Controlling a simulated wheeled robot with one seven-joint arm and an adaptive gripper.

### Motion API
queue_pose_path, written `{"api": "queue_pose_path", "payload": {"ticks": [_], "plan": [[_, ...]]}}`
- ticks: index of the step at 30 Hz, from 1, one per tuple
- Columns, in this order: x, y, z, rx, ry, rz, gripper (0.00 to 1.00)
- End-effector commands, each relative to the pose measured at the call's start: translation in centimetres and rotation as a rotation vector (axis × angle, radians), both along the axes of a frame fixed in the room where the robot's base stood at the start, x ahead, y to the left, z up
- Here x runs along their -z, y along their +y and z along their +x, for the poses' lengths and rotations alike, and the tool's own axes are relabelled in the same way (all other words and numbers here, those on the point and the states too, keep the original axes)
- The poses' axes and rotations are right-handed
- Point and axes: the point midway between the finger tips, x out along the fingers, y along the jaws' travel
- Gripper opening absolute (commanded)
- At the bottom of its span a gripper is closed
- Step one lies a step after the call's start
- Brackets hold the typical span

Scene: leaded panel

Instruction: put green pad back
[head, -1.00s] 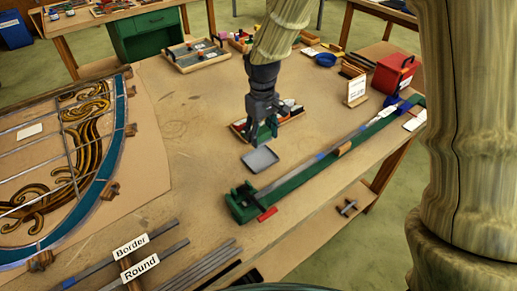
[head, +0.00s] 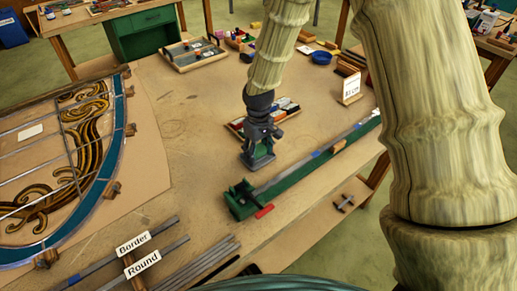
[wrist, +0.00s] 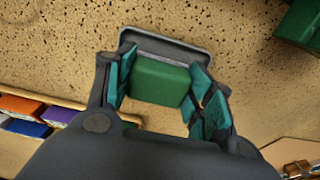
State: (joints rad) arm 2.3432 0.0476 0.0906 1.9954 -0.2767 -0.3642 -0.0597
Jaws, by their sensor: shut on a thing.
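The green pad (wrist: 160,82) is a small block between my fingers in the wrist view. My gripper (wrist: 163,88) is shut on it, with teal finger pads at either side. In the head view my gripper (head: 259,155) points down at the middle of the bench, and the pad is mostly hidden among the fingers. A small grey tray (wrist: 166,38) lies directly beneath; its far rim shows behind the pad in the wrist view. I cannot tell whether the pad touches the tray.
A long green bench fixture (head: 295,178) with a red handle (head: 264,211) lies just to the right. A tray of coloured blocks (wrist: 52,108) is close behind my gripper. The leaded panel (head: 50,170) fills the left. Bare bench lies between.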

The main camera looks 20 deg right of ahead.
Motion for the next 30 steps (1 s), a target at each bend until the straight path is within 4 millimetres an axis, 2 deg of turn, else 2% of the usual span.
{"api": "queue_pose_path", "payload": {"ticks": [9, 10, 12, 13, 23, 30], "plan": [[0.2, 0.0, 0.0, 0.0, 0.0, 0.0, 0.27], [0.2, 0.0, 0.0, 0.0, 0.0, 0.0, 0.58], [0.2, 0.0, 0.0, 0.0, 0.0, 0.0, 0.71], [0.2, 0.0, 0.0, 0.0, 0.0, 0.0, 0.74], [0.1, 0.0, 0.0, 0.0, -0.001, 0.0, 0.74], [-1.3, 0.0, 0.1, 0.001, -0.002, 0.001, 0.74]]}}
